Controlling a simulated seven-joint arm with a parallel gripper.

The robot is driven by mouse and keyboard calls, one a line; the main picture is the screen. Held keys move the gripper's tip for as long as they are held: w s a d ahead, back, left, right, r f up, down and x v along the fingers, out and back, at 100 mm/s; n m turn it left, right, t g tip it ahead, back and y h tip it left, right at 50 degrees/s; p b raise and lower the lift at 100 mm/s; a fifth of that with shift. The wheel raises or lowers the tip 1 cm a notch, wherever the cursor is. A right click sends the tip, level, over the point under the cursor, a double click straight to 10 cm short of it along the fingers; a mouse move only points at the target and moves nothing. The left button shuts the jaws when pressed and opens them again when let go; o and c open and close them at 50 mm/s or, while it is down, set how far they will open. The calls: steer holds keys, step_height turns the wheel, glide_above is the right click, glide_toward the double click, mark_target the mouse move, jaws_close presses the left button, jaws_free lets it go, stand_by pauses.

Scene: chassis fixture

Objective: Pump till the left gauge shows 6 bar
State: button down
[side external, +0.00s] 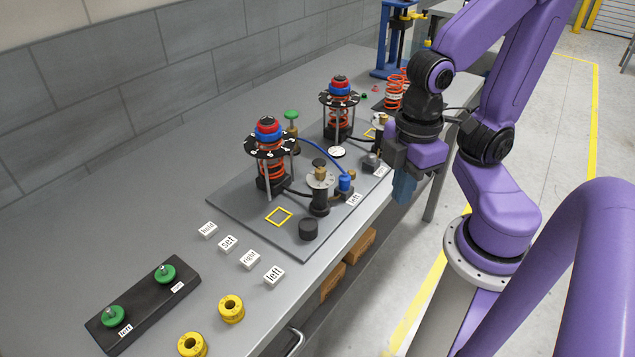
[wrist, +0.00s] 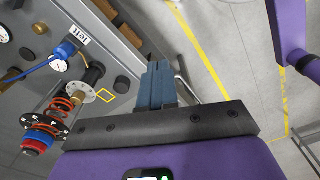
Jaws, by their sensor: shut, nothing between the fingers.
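My gripper (side external: 404,188) is shut and empty, with its blue fingers over the table's front edge, right of the plate and apart from the fittings. Its fingers also show in the wrist view (wrist: 157,85). The "left" label (side external: 354,199) stands by a blue fitting (side external: 345,182) with a blue hose. In the wrist view a small white gauge (wrist: 60,65) sits beside that blue fitting (wrist: 66,48); its needle is too small to read. A black post with a pale disc (side external: 320,182) stands nearby. I cannot tell which part is the pump.
Two spring stacks with red and blue caps, a near one (side external: 268,155) and a far one (side external: 339,110), stand on the grey plate (side external: 240,205). A black knob (side external: 308,229) sits at its front corner. Yellow rings (side external: 231,309), label blocks (side external: 250,260) and a black tray (side external: 143,305) lie nearer.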

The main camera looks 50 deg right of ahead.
stand_by(0.4)
steer(key=w+a+r+m+y, duration=0.2)
steer(key=w+a+m+y, duration=0.15)
steer(key=w+m, duration=0.6)
step_height(320, 180, up, 6)
steer(key=m+t+h, duration=0.2)
steer(key=m+t, duration=0.7)
steer(key=m, duration=1.9)
glide_above(294, 114)
steer(key=shift+d+f, duration=0.15)
steer(key=shift+f, duration=0.05)
steer(key=shift+f, duration=0.1)
steer(key=shift+f, duration=4.3)
